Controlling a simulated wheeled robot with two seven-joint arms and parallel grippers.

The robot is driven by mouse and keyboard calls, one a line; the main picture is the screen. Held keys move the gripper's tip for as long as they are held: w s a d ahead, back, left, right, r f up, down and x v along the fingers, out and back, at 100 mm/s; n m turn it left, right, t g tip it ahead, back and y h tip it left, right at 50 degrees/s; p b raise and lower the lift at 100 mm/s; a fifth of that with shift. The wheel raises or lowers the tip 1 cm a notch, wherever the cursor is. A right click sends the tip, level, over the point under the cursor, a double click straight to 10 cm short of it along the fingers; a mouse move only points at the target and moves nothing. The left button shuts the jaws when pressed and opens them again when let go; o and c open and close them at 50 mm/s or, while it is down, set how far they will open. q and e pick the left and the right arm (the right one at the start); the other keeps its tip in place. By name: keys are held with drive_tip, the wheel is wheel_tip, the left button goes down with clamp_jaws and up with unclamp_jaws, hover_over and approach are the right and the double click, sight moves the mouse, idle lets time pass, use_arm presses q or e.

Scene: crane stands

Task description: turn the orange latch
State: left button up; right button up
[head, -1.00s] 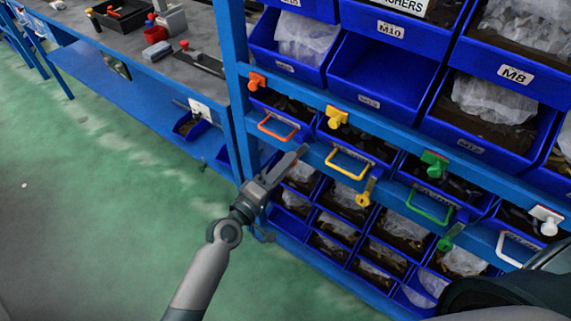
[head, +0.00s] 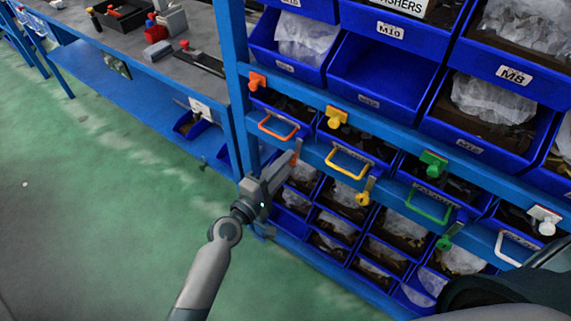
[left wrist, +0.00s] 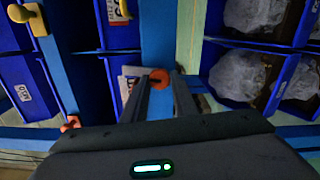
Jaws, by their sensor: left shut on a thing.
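The orange latch (head: 295,158) is on the blue rail below the orange drawer handle (head: 278,126). Only a small part of it shows at the fingertips in the head view. In the left wrist view its round orange end (left wrist: 158,79) lies between the fingertips. My left gripper (head: 287,163) reaches up from the lower left and is shut on the latch. It also shows in the left wrist view (left wrist: 161,92). The latch's exact angle is hard to tell behind the fingers. My right gripper is not in view.
An orange knob (head: 256,81) is above the handle. To the right are a yellow handle (head: 347,161), a yellow latch (head: 366,192), a green handle (head: 429,206) and a green latch (head: 449,237). Blue bins fill the rack. The green floor (head: 110,200) at left is clear.

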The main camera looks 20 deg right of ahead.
use_arm(q)
drive_tip(key=o, duration=1)
drive_tip(key=shift+o, duration=0.2)
drive_tip(key=b+v, duration=0.3)
drive_tip(key=v, duration=1.4)
drive_tip(key=shift+a, duration=0.2)
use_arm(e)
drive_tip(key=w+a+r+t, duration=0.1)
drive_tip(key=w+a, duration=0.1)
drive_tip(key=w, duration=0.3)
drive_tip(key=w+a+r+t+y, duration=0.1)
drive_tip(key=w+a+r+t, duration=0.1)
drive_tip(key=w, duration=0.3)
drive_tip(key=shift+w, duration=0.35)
use_arm(q)
drive_tip(key=shift+s+f, duration=0.1)
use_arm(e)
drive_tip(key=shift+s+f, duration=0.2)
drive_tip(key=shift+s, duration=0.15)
